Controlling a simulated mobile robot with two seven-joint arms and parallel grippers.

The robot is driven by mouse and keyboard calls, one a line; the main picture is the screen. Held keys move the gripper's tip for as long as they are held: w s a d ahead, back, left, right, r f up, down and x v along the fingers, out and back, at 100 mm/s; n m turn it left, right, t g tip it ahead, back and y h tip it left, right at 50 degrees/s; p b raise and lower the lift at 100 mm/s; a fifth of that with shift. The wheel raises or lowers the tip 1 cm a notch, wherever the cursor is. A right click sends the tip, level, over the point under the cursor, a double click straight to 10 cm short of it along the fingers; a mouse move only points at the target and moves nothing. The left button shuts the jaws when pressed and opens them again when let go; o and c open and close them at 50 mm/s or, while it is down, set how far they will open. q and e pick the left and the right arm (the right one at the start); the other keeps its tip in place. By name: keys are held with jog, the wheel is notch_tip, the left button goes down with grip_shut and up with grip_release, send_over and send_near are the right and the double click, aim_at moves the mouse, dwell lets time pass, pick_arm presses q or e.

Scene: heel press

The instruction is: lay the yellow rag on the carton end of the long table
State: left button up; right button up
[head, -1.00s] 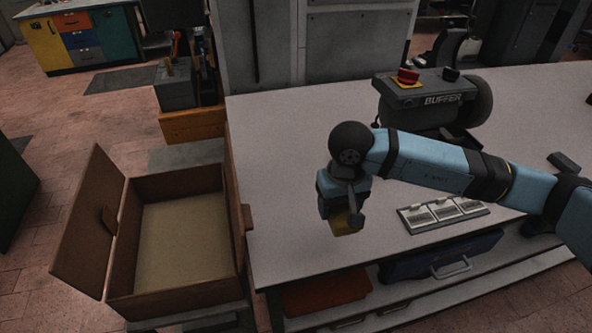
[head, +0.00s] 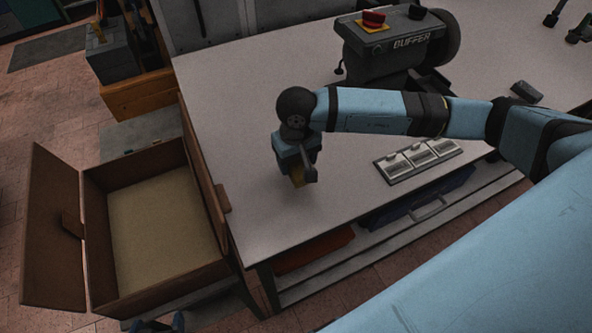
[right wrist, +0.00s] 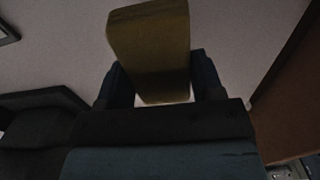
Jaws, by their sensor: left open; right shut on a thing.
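The yellow rag (right wrist: 150,45) looks like a folded, block-shaped piece and sits between the fingers of my right gripper (right wrist: 155,90) in the right wrist view. In the head view my right gripper (head: 302,172) points down over the carton end of the long table (head: 260,205), shut on the rag (head: 297,178), which is mostly hidden. I cannot tell whether the rag touches the tabletop. The open brown carton (head: 215,190) stands beside the table's left end. My left gripper (head: 155,325) shows only partly at the bottom edge, below the carton, and is open.
A buffer machine (head: 400,45) with a red button stands at the back of the table. A tray with several switch-like panels (head: 418,158) lies right of my right gripper. A small dark block (head: 527,92) lies further right. The tabletop around the gripper is clear.

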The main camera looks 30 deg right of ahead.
notch_tip(320, 180, down, 6)
jog(key=shift+f+p, duration=0.25)
jog(key=shift+p, duration=0.35)
jog(key=shift+f, duration=0.1)
jog(key=shift+f+b, duration=0.15)
jog(key=shift+b, duration=0.15)
jog(key=o, duration=0.9)
